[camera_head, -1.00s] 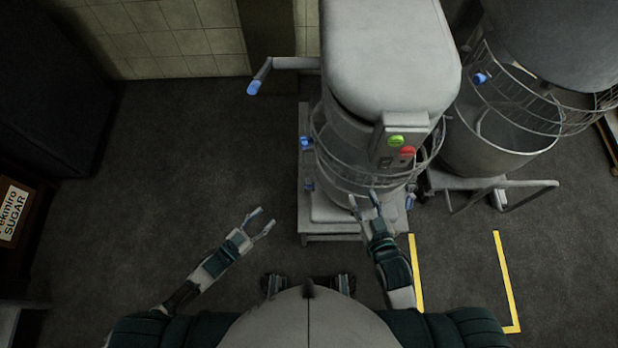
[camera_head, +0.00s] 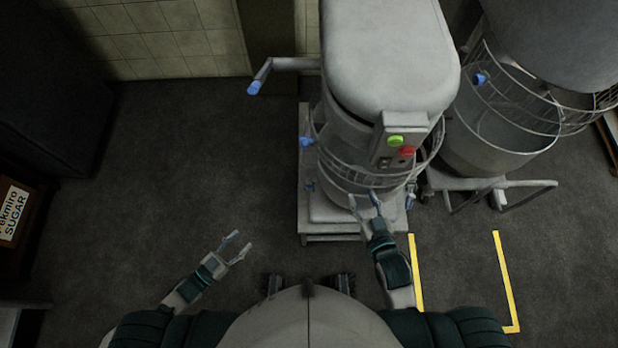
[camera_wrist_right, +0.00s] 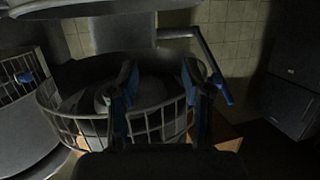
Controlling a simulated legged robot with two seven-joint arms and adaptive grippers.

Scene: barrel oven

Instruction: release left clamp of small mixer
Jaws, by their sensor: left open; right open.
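The small mixer (camera_head: 390,55) stands ahead of me, with a wire guard (camera_head: 345,172) around its bowl. On its left side are an upper blue-tipped handle (camera_head: 305,142) and a small lower blue handle (camera_head: 310,186); I cannot tell which is the clamp. Another small blue part (camera_head: 411,198) is at the lower right. My left gripper (camera_head: 239,246) is open and empty over the floor, left of the mixer and apart from it. My right gripper (camera_head: 364,203) is open in front of the mixer's base; in the right wrist view its fingers (camera_wrist_right: 160,85) overlap the guard.
A crank with a blue grip (camera_head: 258,82) sticks out left from the mixer. A larger mixer (camera_head: 560,40) with a wheeled bowl stands at the right. A sugar box (camera_head: 14,212) sits at the far left. The floor (camera_head: 190,150) left of the mixer is clear.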

